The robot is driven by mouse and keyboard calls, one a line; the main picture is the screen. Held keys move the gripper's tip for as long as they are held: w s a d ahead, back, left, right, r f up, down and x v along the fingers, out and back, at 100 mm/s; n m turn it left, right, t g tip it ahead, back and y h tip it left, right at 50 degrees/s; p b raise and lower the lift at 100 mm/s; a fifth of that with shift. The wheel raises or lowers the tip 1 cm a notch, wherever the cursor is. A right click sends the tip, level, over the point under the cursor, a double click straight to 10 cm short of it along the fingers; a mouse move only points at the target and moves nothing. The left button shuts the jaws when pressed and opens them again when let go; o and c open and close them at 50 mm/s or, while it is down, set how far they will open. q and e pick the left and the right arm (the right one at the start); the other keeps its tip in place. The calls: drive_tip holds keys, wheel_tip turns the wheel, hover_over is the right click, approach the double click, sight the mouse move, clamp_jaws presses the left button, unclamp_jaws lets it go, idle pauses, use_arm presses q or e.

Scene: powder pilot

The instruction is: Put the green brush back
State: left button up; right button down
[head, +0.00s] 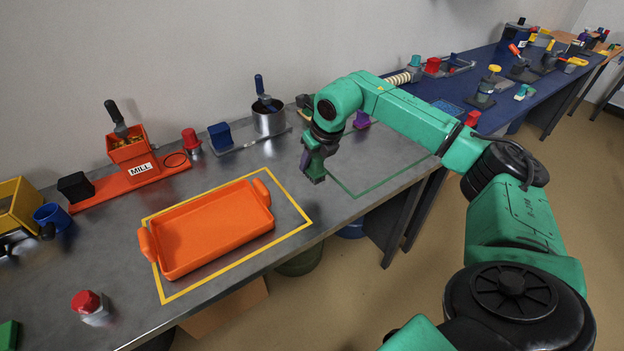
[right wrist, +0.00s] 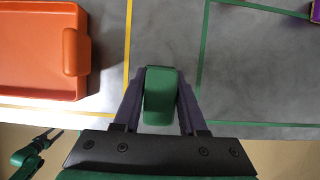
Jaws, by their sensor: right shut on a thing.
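My right gripper (head: 314,177) is above the metal bench, between the orange tray and the green-outlined area. In the right wrist view, its two dark fingers (right wrist: 160,100) are shut on a green block-shaped thing (right wrist: 160,88), which I take to be the green brush. Only its green top shows, so any bristles are hidden. In the head view the brush is hardly visible at the fingertips. A green arm with a small dark gripper (right wrist: 48,138), my left one, shows at the lower left of the right wrist view, too small to read its fingers.
An orange tray (head: 165,264) lies inside a yellow outline. A green outline (head: 352,194) marks bare bench to the right. Behind are an orange MILL stand (head: 140,168), a metal pot (head: 268,121) and a blue block (head: 220,136). A red-capped jar (head: 90,308) stands front left.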

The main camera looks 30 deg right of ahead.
sight(320, 160)
wheel_tip(320, 160, down, 6)
drive_tip(key=shift+r, duration=0.1)
drive_tip(key=shift+f, duration=0.4)
drive_tip(key=shift+c, duration=2.3)
unclamp_jaws()
drive_tip(key=b+v, duration=0.1)
drive_tip(key=v, duration=1.1)
drive_tip(key=shift+r, duration=0.25)
